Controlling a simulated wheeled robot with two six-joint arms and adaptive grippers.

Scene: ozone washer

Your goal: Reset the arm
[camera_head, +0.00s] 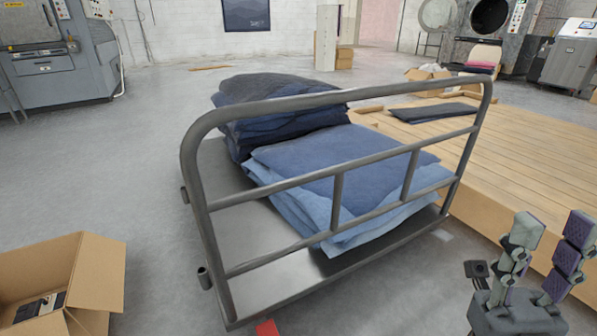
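My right gripper (554,228) is at the lower right of the head view. Its two fingers point up and stand apart with a clear gap, and nothing is between them. It is to the right of the metal cart and in front of the wooden platform. My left gripper is not in the head view.
A grey cart (325,90) with a tubular rail stands in the middle, carrying folded blue denim (350,158) and a darker stack (270,88). A low wooden platform (480,115) is on the right. An open cardboard box (98,275) is at lower left.

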